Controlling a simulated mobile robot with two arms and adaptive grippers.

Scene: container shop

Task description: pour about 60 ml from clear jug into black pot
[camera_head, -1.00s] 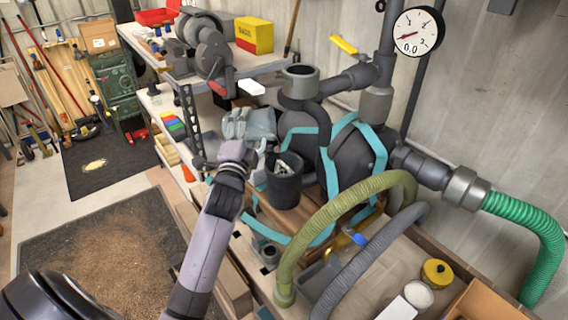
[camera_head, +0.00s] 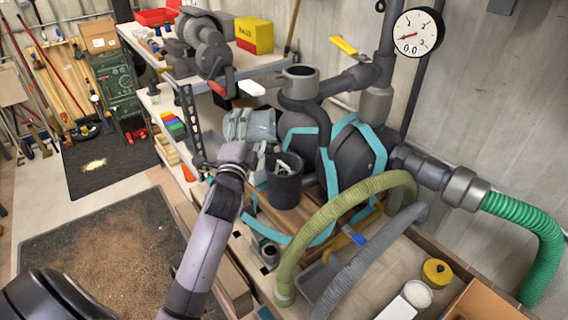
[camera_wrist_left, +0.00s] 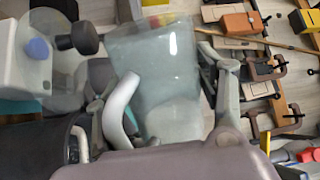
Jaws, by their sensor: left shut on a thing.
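The clear jug (camera_head: 263,124) is held by my left gripper (camera_head: 236,124) above and slightly left of the black pot in the head view. The jug is tilted well over to the right there. In the left wrist view the jug (camera_wrist_left: 165,65) is see-through with a pale handle, between the fingers of the left gripper (camera_wrist_left: 165,85). The black pot (camera_head: 284,190) stands upright on the wooden bench, with something pale inside its mouth. Part of the pot (camera_wrist_left: 35,155) shows at lower left in the wrist view. I cannot make out a stream. My right gripper is out of view.
A dark tank with teal straps (camera_head: 360,150) stands close behind the pot. An olive hose (camera_head: 335,215) and a grey hose (camera_head: 365,255) arch at its right. A shelf (camera_head: 160,70) with tools stands at the left. A gauge (camera_head: 417,32) hangs at upper right.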

